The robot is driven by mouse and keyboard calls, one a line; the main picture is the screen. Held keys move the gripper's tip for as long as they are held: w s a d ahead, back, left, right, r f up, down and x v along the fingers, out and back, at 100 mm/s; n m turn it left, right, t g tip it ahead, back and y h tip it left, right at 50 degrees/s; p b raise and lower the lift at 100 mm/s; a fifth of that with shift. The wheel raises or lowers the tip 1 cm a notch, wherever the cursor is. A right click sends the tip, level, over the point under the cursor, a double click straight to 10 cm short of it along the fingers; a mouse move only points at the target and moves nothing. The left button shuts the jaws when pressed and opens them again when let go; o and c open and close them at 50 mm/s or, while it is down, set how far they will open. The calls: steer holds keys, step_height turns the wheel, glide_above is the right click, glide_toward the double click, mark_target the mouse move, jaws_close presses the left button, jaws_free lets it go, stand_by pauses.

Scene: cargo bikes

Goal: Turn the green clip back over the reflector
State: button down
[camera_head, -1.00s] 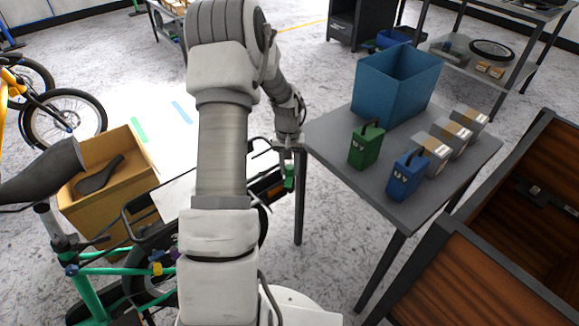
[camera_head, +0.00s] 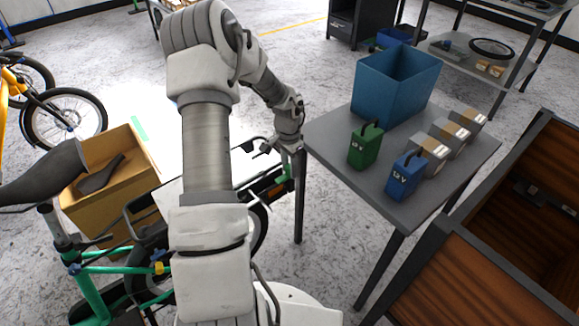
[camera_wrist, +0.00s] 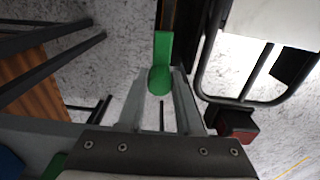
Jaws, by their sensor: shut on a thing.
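The green clip (camera_wrist: 162,60) is a slim upright strip with a rounded near end. In the wrist view it sits between the fingertips of my gripper (camera_wrist: 161,74), which is shut on it. In the head view my gripper (camera_head: 287,150) is at the rear of the green bike, and only a little of the clip shows below it. The reflector (camera_wrist: 238,121) is a dark block with a red face in the wrist view, right of the fingers and apart from the clip. In the head view a small red-orange patch marks it at the rack's rear end (camera_head: 274,190).
A grey table (camera_head: 325,140) stands just right of my gripper, with a green can (camera_head: 365,147), a blue can (camera_head: 405,178), a blue bin (camera_head: 393,85) and several boxes. The black rack frame (camera_wrist: 207,75) runs close by the right finger. A cardboard box (camera_head: 105,215) is at left.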

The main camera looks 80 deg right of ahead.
mark_target(288, 167)
steer(key=shift+m, duration=0.3)
steer(key=c, duration=0.6)
jaws_free()
step_height(288, 167, up, 18)
steer(key=p, duration=0.4)
steer(key=shift+w+a+f, duration=0.15)
steer(key=shift+f, duration=0.1)
